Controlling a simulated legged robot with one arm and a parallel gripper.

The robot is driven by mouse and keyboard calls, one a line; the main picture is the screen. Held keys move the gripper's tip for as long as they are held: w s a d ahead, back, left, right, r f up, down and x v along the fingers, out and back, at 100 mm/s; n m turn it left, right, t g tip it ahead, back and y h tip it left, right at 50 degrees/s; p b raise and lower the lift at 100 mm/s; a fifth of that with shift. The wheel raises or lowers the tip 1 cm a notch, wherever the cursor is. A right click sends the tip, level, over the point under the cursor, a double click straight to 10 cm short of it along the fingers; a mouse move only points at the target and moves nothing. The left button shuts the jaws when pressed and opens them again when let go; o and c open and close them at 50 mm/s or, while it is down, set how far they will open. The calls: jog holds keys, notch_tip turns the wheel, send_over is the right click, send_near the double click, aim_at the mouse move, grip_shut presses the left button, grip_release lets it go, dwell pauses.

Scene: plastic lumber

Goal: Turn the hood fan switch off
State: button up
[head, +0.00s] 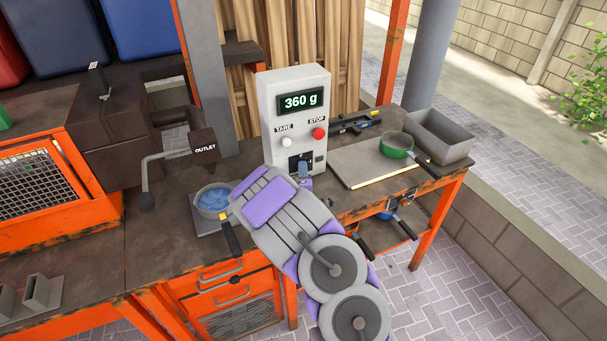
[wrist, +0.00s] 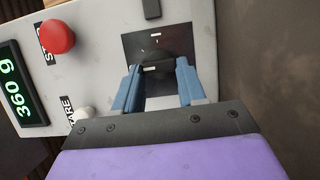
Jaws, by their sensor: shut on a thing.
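A black switch plate (head: 293,160) is on the lower front of a white control box (head: 264,120). In the wrist view the plate (wrist: 132,45) carries a dark knob (wrist: 158,58) and small white marks too small to read. I cannot read a hood fan label on it. My gripper (head: 304,170) reaches up to the plate from the front. In the wrist view its two blue fingers (wrist: 158,75) stand on either side of the knob and are shut on it. The fingers and the arm hide part of the knob and plate.
The box has a display (head: 300,100) reading 360 g, a white TARE button (head: 287,143) and a red STOP button (head: 319,133). A pot (head: 213,203) with blue contents stands left of my arm. A green pan (head: 396,147) is on the right.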

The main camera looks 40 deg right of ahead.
jog(key=o, duration=0.7)
jog(key=shift+a+f, duration=0.1)
jog(key=shift+f, duration=0.25)
jog(key=o, duration=0.3)
jog(key=shift+r, duration=0.1)
jog(key=shift+o, duration=0.3)
jog(key=shift+r, duration=0.1)
jog(key=shift+s, duration=0.1)
jog(key=p+v, duration=0.2)
jog(key=v, duration=0.2)
jog(key=p+v, duration=0.3)
jog(key=v, duration=0.1)
jog(key=shift+s+a+r, duration=0.15)
jog(key=shift+a+r, duration=0.05)
jog(key=shift+a, duration=0.05)
jog(key=p+v, duration=0.3)
jog(key=p, duration=0.2)
jog(key=p+v, duration=0.2)
jog(key=v, duration=0.1)
jog(key=shift+s+a+f+p, duration=0.25)
jog(key=shift+p, duration=0.15)
jog(key=shift+p+v, duration=0.4)
jog(key=shift+v, duration=0.6)
